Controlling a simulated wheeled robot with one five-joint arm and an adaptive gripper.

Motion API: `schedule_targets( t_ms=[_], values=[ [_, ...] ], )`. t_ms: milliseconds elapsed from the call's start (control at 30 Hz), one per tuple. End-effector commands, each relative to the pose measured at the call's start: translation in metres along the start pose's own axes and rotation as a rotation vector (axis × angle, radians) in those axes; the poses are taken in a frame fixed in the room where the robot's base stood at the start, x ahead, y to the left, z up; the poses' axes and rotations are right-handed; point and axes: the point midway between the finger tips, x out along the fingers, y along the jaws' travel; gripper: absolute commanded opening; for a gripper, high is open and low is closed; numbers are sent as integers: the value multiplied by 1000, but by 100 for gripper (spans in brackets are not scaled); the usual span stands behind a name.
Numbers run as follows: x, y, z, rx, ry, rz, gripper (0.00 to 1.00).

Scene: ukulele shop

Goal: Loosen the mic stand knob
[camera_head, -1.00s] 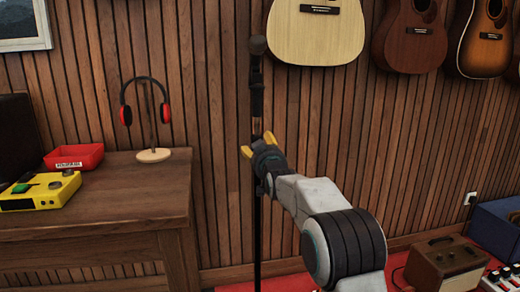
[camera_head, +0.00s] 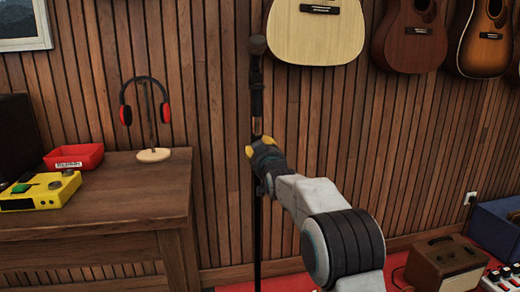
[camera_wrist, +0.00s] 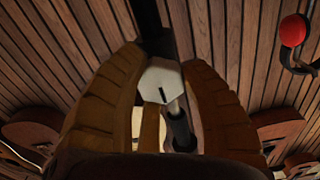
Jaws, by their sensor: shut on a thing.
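The mic stand (camera_head: 258,240) is a thin dark upright pole in front of the wooden wall, with a microphone (camera_head: 258,45) at its top. In the wrist view a pale, faceted knob (camera_wrist: 160,76) with a short dark mark on its face sits between my two fingers. My gripper (camera_head: 257,145) is at the stand below the microphone, its yellow fingertips on either side of the pole. It also shows in the wrist view (camera_wrist: 162,85), shut on the knob. In the head view the knob is hidden by my gripper.
A wooden desk (camera_head: 100,215) stands at the left with a yellow device (camera_head: 40,192), a red tray (camera_head: 75,157) and headphones (camera_head: 145,105) on a stand. Guitars (camera_head: 317,30) hang on the wall above right. An amplifier (camera_head: 447,265) and a blue box (camera_head: 497,230) are on the right.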

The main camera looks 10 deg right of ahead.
Motion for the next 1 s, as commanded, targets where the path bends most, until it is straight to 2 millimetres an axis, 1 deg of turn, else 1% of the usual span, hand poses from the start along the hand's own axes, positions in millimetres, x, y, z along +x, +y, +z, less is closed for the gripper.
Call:
schedule_targets(
  t_ms=[33,100,367,533,767,1000],
  values=[
    [0,-1,-4,0,9,-1,11],
    [0,-1,-5,0,10,-1,7],
    [-1,-1,-7,-8,15,-1,6],
    [-1,-1,-8,-55,18,-1,6],
    [-1,-2,-9,-213,21,0,6],
    [-1,-3,-9,-439,23,1,6]
  ],
)
